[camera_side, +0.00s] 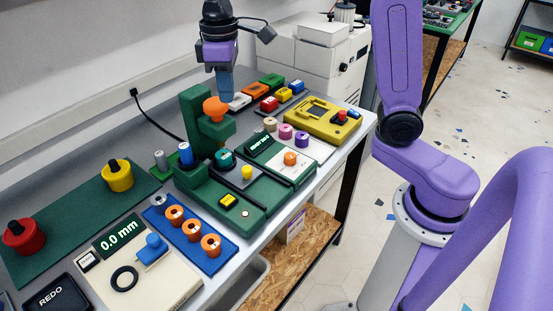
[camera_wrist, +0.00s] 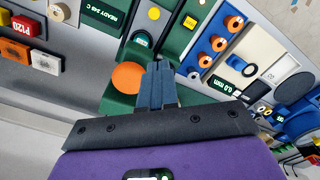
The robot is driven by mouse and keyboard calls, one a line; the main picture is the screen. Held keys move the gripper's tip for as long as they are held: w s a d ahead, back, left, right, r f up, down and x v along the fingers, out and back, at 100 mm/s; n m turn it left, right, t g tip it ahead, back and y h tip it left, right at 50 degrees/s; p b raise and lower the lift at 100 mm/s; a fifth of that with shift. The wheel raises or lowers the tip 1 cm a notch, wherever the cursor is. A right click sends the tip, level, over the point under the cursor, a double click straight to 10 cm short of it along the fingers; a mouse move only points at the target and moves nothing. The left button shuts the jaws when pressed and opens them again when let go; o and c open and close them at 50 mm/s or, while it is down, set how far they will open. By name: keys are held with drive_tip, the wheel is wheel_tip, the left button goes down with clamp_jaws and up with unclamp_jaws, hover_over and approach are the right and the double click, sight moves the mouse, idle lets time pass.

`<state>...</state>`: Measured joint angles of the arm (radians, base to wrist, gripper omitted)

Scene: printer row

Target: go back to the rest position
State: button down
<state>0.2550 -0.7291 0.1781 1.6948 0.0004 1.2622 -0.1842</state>
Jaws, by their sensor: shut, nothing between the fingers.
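The orange knob (camera_wrist: 128,76) shows just beside the fingers there, and I cannot tell the exact gap in height.
The green machine's base (camera_side: 240,205) carries a yellow button (camera_side: 228,200). A blue tray (camera_side: 165,212) with orange-rimmed rings, a cream gauge (camera_side: 185,285) and a yellow box (camera_side: 318,120) stand around it. White cabinets (camera_side: 325,65) stand behind. Open air surrounds the gripper above the bench.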

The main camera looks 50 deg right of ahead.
drive_tip(key=s+d+f+n, duration=0.1)
drive_tip(key=s+d+f, duration=0.1)
drive_tip(key=s, duration=0.7)
drive_tip(key=s+d+f+n, duration=0.2)
drive_tip(key=s+f, duration=0.1)
drive_tip(key=s, duration=0.6)
drive_tip(key=s+d+f+n, duration=0.2)
drive_tip(key=s+d, duration=0.1)
drive_tip(key=s, duration=0.6)
drive_tip(key=shift+f, duration=0.4)
